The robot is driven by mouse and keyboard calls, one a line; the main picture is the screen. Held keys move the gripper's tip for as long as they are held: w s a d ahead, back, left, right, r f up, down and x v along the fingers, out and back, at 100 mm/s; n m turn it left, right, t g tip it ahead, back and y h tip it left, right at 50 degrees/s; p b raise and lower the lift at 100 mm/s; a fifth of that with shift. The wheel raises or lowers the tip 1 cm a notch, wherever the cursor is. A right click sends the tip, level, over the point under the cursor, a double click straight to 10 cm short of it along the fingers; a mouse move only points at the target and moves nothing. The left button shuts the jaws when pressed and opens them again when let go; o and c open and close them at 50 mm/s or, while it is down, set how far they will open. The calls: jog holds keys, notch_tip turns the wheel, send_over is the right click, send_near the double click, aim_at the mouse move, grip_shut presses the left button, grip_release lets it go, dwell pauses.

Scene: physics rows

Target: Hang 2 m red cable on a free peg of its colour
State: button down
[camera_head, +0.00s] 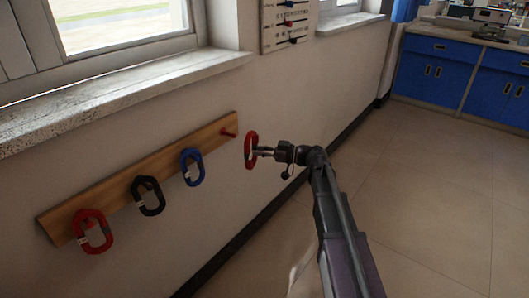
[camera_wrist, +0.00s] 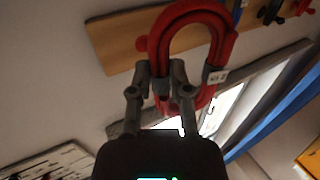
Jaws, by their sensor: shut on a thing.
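My gripper (camera_head: 264,151) is shut on a red cable (camera_head: 251,138), a looped coil held in front of the wall. In the wrist view my gripper (camera_wrist: 162,82) holds the coil (camera_wrist: 226,45), which has a pale tag (camera_wrist: 217,77) too small to read surely. A bare red peg (camera_head: 229,132) sticks out at the right end of the wooden rail (camera_head: 118,185). The held coil is just right of it in the head view and appears apart from it. The peg also shows in the wrist view (camera_wrist: 141,43), just left of the coil.
Another red cable (camera_head: 92,232) hangs at the rail's left end, then a black cable (camera_head: 149,196) and a blue cable (camera_head: 192,167). A window sill (camera_head: 120,98) juts out above the rail. Blue cabinets (camera_head: 435,75) stand far right. The floor is clear.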

jog(key=shift+w+a+f+b, duration=0.1)
jog(key=shift+w+a, duration=0.8)
jog(key=shift+a, duration=0.25)
jog(key=shift+w+a+f+b, duration=0.1)
jog(key=shift+w+a+f, duration=0.05)
jog(key=shift+w+a, duration=0.95)
jog(key=shift+w+a+f+b, duration=0.1)
jog(key=shift+w+a, duration=0.65)
jog(key=shift+a, duration=0.5)
jog(key=shift+w+a+f+b, duration=0.3)
jog(key=shift+a+f+b, duration=0.15)
jog(key=shift+f+b, duration=0.1)
jog(key=c, duration=0.5)
grip_release()
jog(key=s+d, duration=0.2)
jog(key=d, duration=0.9)
jog(key=shift+s+d, duration=0.15)
jog(key=shift+d, duration=0.2)
